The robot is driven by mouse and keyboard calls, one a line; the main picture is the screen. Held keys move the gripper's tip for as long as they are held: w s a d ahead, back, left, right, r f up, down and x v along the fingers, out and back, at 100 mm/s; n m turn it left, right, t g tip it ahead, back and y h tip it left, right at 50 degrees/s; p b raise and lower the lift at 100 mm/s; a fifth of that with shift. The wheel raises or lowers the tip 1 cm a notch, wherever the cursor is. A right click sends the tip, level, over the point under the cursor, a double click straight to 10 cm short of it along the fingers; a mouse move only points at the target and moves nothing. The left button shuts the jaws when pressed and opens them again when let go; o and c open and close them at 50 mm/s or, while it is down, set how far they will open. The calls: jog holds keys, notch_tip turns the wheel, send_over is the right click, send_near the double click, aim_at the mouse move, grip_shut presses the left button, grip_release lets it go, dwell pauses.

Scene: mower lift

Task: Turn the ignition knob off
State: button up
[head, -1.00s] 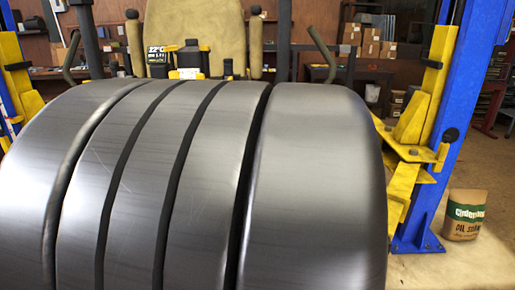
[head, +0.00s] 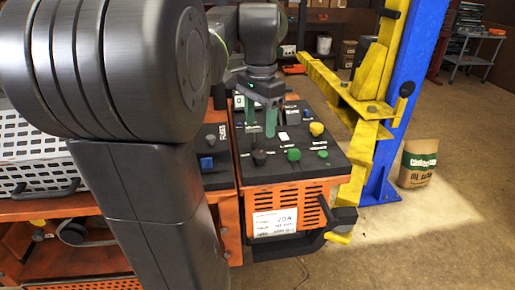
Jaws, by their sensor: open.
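The control panel (head: 275,172) is a black sloped top on an orange mower body, in the middle of the head view. It carries a black knob (head: 259,157), a green knob (head: 293,155), a yellow knob (head: 316,129) and a small white switch (head: 283,136). The labels are too small to read, so I cannot tell which knob is the ignition. My gripper (head: 261,125) points down over the panel's left rear part, with its two green-tipped fingers apart. The black knob is in front of it, nearer the camera. The fingers partly hide the panel behind them; I cannot tell whether they touch anything.
A blue knob (head: 206,163) sits on a side panel to the left. A yellow lift arm (head: 345,90) and blue post (head: 412,90) stand close on the right. A bag (head: 418,163) sits on the floor, which is clear at the front right.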

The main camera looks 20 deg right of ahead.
aim_at(260, 154)
notch_tip(260, 154, down, 9)
jog(key=shift+r, duration=0.1)
dwell(0.3)
jog(key=c, duration=1)
